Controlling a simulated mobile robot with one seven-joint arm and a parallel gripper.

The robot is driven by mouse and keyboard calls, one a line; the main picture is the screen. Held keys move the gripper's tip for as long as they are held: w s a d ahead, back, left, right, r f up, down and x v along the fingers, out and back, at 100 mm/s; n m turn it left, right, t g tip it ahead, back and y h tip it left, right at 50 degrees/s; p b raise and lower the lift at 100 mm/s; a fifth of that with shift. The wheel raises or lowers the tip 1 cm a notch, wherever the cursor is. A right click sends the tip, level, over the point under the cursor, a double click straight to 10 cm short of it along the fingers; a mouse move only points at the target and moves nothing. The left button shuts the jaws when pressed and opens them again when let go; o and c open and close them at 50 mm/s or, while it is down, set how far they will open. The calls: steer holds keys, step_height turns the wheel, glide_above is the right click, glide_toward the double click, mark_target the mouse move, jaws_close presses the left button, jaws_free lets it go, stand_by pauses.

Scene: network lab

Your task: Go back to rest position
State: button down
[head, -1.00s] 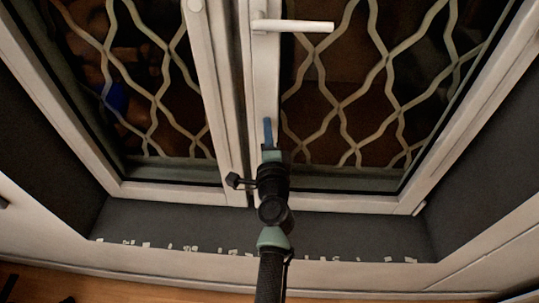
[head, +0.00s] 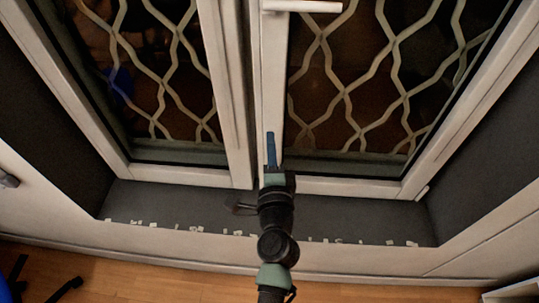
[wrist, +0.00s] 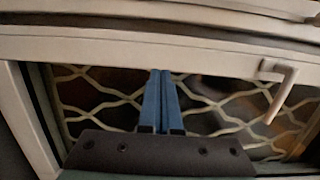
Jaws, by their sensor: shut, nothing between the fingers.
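My gripper (head: 270,136) points up the picture in the head view, in front of the white frame post between the two window panes. It is shut and empty. My arm comes up from the bottom middle of the head view. I cannot tell from these views how far the fingertips are from the frame.
A white window handle (head: 301,6) is at the top, above the gripper; it also shows in the wrist view (wrist: 279,88). Wavy bars cover both panes. A dark grey sill (head: 350,215) with small white bits along its edge lies below. Wood floor (head: 110,280) shows at the bottom left.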

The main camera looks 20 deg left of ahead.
steer(key=v, duration=0.3)
steer(key=shift+s+r, duration=0.15)
steer(key=shift+s, duration=0.2)
steer(key=d+r+n+t, duration=0.2)
steer(key=r+n, duration=0.1)
steer(key=r, duration=0.7)
steer(key=w+d+r+n+t, duration=0.1)
steer(key=r+n, duration=0.3)
steer(key=r, duration=0.6)
steer(key=d+r+n+t, duration=0.2)
steer(key=r+n, duration=0.1)
steer(key=r, duration=0.8)
steer(key=s+d+r+n+t+h, duration=0.1)
steer(key=s+d+r+t+h, duration=0.2)
steer(key=s+r, duration=0.3)
steer(key=s+d+r+n+t+h, duration=0.2)
steer(key=s+d+r, duration=0.4)
steer(key=r, duration=0.8)
steer(key=shift+s+d+t+h, duration=0.25)
steer(key=shift+t+h, duration=0.25)
steer(key=shift+h, duration=0.7)
